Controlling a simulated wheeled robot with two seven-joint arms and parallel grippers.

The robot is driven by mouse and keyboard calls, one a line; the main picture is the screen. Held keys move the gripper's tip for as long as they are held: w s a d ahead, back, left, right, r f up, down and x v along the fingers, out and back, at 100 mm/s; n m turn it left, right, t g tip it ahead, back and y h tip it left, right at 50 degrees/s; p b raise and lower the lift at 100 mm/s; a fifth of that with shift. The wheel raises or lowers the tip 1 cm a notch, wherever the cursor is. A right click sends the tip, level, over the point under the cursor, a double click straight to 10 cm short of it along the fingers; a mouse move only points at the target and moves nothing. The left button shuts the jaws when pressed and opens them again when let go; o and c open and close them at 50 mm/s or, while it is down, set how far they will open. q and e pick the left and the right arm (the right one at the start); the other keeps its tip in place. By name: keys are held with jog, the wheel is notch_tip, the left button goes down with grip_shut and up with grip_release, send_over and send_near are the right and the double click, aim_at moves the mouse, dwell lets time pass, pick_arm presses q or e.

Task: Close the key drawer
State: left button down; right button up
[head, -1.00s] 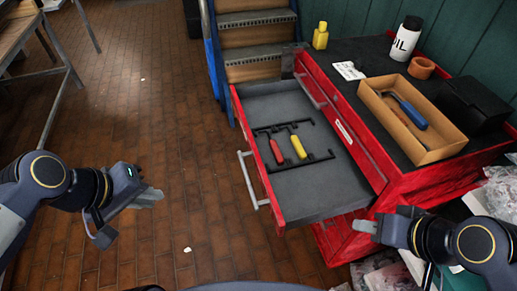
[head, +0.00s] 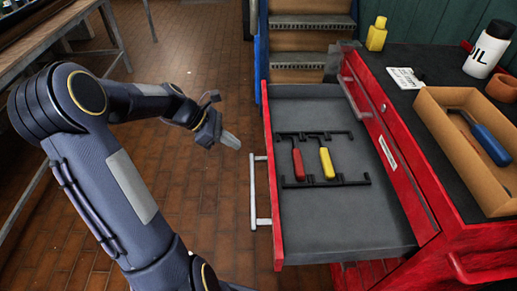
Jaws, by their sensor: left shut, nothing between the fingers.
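The red drawer (head: 345,222) of the tool cabinet is pulled out to the left, with its grey liner showing. A red-handled tool (head: 300,164) and a yellow-handled tool (head: 327,163) lie inside it in a black holder (head: 350,183). The drawer's silver bar handle (head: 253,195) is on its left front face. My left gripper (head: 230,140) is shut and empty, to the left of the drawer front near the handle's far end, apart from it in the picture. My right gripper is out of view.
The red cabinet (head: 475,240) carries a cardboard tray (head: 440,125) with a blue-handled tool, a white oil bottle (head: 485,55) and a yellow bottle (head: 376,35). Steps (head: 310,40) stand behind. A bench (head: 60,25) is at left. Brick floor lies open between.

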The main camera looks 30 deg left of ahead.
pick_arm(q)
jog(key=w+d+f, duration=0.3)
jog(key=d, duration=0.3)
jog(key=shift+w, duration=0.25)
jog(key=shift+r, duration=0.1)
jog(key=p, duration=1)
send_over(356, 156)
jog(key=shift+a, duration=0.2)
jog(key=shift+d+r, duration=0.1)
jog(key=shift+d, duration=0.1)
jog(key=shift+r, duration=0.1)
